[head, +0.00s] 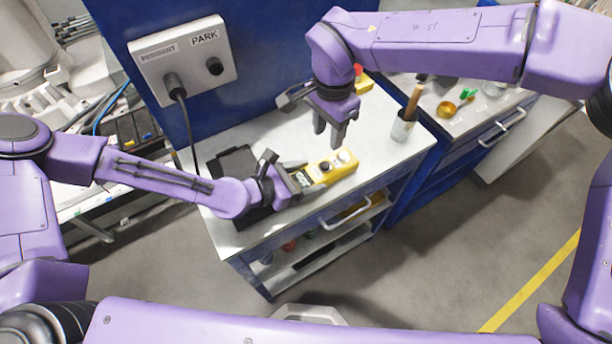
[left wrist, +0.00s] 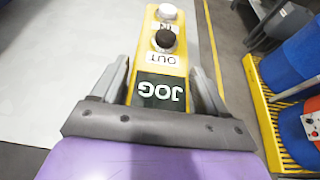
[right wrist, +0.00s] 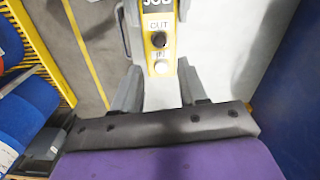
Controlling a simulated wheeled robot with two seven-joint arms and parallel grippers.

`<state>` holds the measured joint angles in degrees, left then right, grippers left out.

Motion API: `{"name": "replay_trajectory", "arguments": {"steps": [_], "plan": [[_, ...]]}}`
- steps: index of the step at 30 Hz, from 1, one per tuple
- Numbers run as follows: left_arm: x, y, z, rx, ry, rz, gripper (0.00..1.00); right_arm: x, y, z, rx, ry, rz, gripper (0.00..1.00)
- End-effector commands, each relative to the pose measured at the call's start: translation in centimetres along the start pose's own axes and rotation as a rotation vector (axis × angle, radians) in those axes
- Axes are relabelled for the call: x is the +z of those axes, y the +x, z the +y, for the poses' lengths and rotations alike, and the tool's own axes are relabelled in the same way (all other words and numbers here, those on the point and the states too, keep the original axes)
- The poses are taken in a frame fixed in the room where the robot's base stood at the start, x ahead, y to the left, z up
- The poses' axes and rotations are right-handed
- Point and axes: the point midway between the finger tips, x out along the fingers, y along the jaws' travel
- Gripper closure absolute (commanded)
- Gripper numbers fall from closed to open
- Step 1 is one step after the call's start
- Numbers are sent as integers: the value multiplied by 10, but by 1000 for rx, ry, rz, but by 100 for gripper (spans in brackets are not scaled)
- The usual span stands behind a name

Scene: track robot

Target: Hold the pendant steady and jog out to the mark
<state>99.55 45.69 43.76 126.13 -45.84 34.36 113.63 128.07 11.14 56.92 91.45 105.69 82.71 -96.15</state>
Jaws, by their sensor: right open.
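The yellow pendant (head: 345,168) is on or just above the grey bench top; contact is unclear. Its JOG screen, black OUT button (left wrist: 166,39) and white IN button (left wrist: 168,12) show in the left wrist view. My left gripper (head: 297,179) has a finger on each side of the screen end; whether they press on it is unclear. My right gripper (head: 332,130) is open and empty, pointing down above the button end. In the right wrist view, the buttons (right wrist: 158,40) lie beyond and between its fingers, apart from them. The mark cannot be made out.
A black cradle (head: 232,160) lies on the bench (head: 235,238) beside the pendant. A cable hangs from the PENDANT/PARK panel (head: 198,85). A white cup with a brush (head: 402,127) stands right. A yellow line (head: 535,275) crosses the open floor.

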Motion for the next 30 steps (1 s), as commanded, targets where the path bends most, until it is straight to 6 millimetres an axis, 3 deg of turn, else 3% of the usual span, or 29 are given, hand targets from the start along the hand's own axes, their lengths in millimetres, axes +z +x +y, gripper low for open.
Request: {"name": "replay_trajectory", "arguments": {"steps": [1, 5, 9, 30], "plan": [[0, 0, 0, 0, 0, 0, 43, 0, 0, 0, 0, 0, 0, 57], [0, 0, 0, 0, 1, 0, 86, 0, 0, 0, 0, 0, 0, 57], [0, 0, 0, 0, 1, 0, 86, 0, 0, 0, 0, 0, 0, 100], [0, 0, 0, 0, 1, 0, 86, 0, 0, 0, 0, 0, 0, 100]]}}
